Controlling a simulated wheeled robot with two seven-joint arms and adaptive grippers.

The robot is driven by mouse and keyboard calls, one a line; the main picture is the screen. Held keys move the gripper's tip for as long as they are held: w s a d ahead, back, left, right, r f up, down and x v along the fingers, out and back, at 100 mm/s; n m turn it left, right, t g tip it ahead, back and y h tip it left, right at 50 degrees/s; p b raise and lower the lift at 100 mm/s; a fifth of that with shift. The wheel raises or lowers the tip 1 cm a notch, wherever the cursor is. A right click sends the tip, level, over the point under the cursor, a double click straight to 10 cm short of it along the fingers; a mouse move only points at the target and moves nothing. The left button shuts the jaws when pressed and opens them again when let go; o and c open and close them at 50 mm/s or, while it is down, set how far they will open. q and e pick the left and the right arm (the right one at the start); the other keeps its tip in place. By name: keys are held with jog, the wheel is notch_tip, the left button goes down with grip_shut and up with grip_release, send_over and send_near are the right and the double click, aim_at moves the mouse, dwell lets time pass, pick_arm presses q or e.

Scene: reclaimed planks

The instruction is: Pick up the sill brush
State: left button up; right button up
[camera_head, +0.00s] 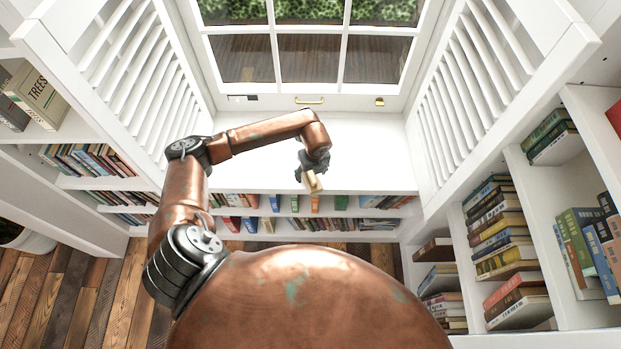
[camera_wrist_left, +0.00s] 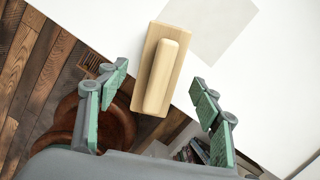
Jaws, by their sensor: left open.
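The sill brush (camera_wrist_left: 158,70) is a pale wooden block with a rounded raised handle along its top. In the left wrist view it lies at the front edge of the white window sill (camera_wrist_left: 245,80), its near end reaching past the edge. My left gripper (camera_wrist_left: 160,105) is open, its green-padded fingers on either side of the brush's near end and apart from it. In the head view the brush (camera_head: 313,183) shows just below my left gripper (camera_head: 305,173), which partly hides it. My right gripper is in neither view.
The white sill (camera_head: 370,150) is otherwise clear. Louvred shutters (camera_head: 140,75) stand open on both sides. Bookshelves (camera_head: 340,203) run under the sill, and more shelves of books (camera_head: 500,230) stand at the right. The plank floor (camera_head: 65,290) lies below.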

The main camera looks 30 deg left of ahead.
aim_at(311, 174)
pick_arm(q)
jog(key=f, duration=0.3)
jog(key=shift+a, duration=0.2)
jog(key=c, duration=0.8)
jog(key=shift+w, duration=0.1)
jog(key=c, duration=0.6)
jog(key=shift+r, duration=0.15)
jog(key=shift+r, duration=0.65)
jog(key=s+d+r, duration=0.1)
jog(key=s+r, duration=0.2)
jog(key=s, duration=0.1)
jog(key=s+d+r+p, duration=0.1)
jog(key=s+d+r, duration=0.1)
jog(key=s+r, duration=0.2)
jog(key=s+d+r, duration=0.1)
jog(key=s+r, duration=0.3)
jog(key=s, duration=0.1)
jog(key=shift+s+d+r, duration=0.1)
jog(key=shift+d+r, duration=0.15)
jog(key=shift+d, duration=0.1)
